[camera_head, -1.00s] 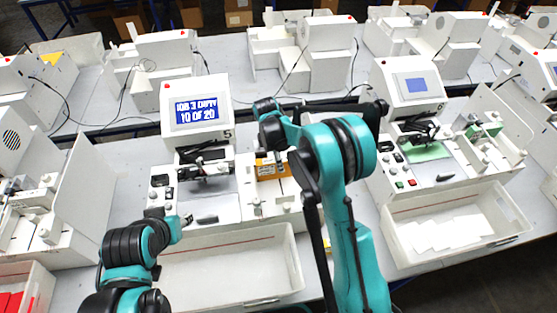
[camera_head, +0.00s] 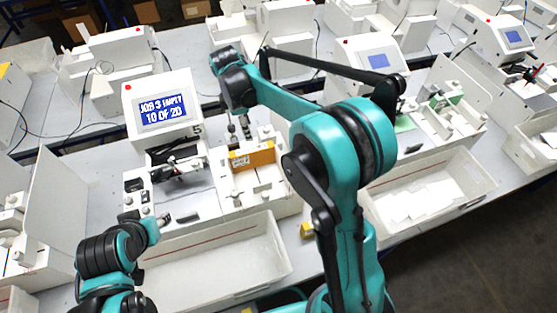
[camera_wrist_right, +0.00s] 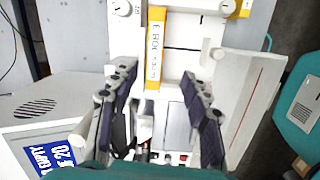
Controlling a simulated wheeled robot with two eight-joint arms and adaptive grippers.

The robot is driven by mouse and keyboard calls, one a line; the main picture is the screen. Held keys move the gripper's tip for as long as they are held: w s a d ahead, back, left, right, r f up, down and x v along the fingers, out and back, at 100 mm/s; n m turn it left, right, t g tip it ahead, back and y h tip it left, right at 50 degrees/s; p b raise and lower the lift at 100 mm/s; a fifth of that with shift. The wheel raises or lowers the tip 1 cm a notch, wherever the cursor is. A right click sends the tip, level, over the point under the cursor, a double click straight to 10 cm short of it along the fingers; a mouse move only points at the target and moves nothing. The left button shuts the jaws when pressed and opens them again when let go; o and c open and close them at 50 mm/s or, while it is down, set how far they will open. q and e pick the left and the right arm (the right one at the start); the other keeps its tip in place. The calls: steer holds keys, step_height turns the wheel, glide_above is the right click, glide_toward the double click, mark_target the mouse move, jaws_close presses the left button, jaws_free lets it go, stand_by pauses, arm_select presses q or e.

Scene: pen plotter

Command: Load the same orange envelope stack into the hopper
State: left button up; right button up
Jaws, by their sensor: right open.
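The orange envelope stack (camera_head: 253,157) stands on edge in the white hopper (camera_head: 262,190) on the right part of the plotter. In the right wrist view the stack (camera_wrist_right: 155,47) shows as an upright orange strip with a white label. My right gripper (camera_wrist_right: 157,88) is open, its two dark fingers apart and empty, with the stack beyond the tips.
The plotter's screen (camera_head: 162,111) seems to read "JOB 3 EMPTY 10 OF 20". An empty white bin (camera_head: 215,258) stands in front. A small yellow-orange block (camera_head: 306,230) lies on the table to its right. Another plotter's bin (camera_head: 425,195) holds white sheets.

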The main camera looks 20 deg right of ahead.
steer(key=s+d+r+m+t+y, duration=0.1)
steer(key=s+d+r+m+t, duration=0.2)
steer(key=s, duration=0.4)
steer(key=s+d+r+m, duration=0.1)
steer(key=s+r+m, duration=0.3)
steer(key=s+m, duration=0.15)
steer(key=s+d+f+m+t, duration=0.2)
steer(key=s+m, duration=0.6)
steer(key=s, duration=0.4)
steer(key=shift+f+t, duration=0.8)
steer(key=shift+f, duration=0.05)
steer(key=shift+s+d, duration=0.1)
